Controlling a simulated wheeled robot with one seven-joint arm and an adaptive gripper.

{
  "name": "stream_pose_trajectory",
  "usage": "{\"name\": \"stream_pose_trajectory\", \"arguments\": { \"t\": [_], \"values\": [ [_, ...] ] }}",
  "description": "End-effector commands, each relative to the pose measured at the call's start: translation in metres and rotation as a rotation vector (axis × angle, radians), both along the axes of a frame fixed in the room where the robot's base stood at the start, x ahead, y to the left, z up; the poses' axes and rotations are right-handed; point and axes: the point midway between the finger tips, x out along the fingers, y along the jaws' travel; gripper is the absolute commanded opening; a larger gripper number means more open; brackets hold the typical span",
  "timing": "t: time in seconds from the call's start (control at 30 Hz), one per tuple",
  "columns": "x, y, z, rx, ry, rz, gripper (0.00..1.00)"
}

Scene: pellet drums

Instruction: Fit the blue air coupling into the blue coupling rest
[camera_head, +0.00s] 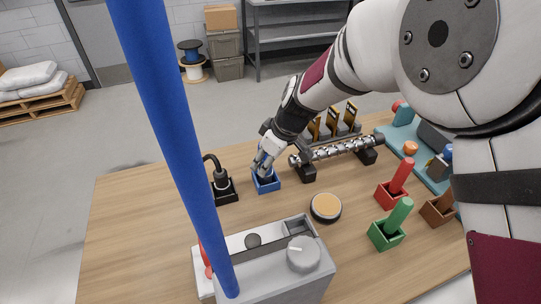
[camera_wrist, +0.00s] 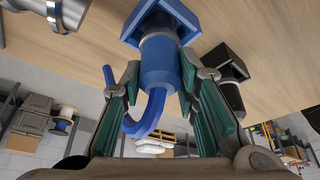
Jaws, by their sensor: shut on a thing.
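The blue air coupling (camera_wrist: 158,68) is a blue cylinder with a silver collar and a curved blue hose. My gripper (camera_head: 265,163) is shut on it, with one green-padded finger on each side in the wrist view. The blue coupling rest (camera_head: 266,185) is a small open blue box on the table, directly below my gripper. In the wrist view the coupling's collar end meets the rest (camera_wrist: 139,24), in line with it. How deep it sits inside is hidden. In the head view my fingers cover most of the coupling.
A black rest (camera_head: 226,194) with a black coupling stands close left of the blue one. A metal shaft on dark supports (camera_head: 308,171) is close right. Red (camera_head: 391,196) and green (camera_head: 387,235) holders stand farther right. A tall blue pole (camera_head: 180,130) crosses the foreground. The table's left is clear.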

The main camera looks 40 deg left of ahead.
Motion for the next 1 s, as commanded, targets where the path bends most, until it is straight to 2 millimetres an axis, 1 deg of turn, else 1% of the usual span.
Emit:
{"name": "stream_pose_trajectory", "arguments": {
  "t": [0.23, 0.37, 0.4, 0.47, 0.83, 0.93, 1.0],
  "values": [
    [0.001, 0.0, -0.001, 0.001, -0.001, 0.001, 0.0],
    [0.001, 0.0, -0.004, 0.001, -0.001, 0.0, 0.0],
    [0.001, 0.0, -0.004, 0.001, 0.0, -0.001, 0.35],
    [0.001, 0.0, -0.004, 0.001, -0.001, 0.0, 0.49],
    [0.0, 0.0, -0.001, 0.001, -0.001, 0.0, 0.49],
    [0.002, -0.002, 0.008, 0.005, -0.002, 0.0, 0.49],
    [0.003, -0.007, 0.018, 0.004, -0.002, -0.001, 0.49]
  ]
}}
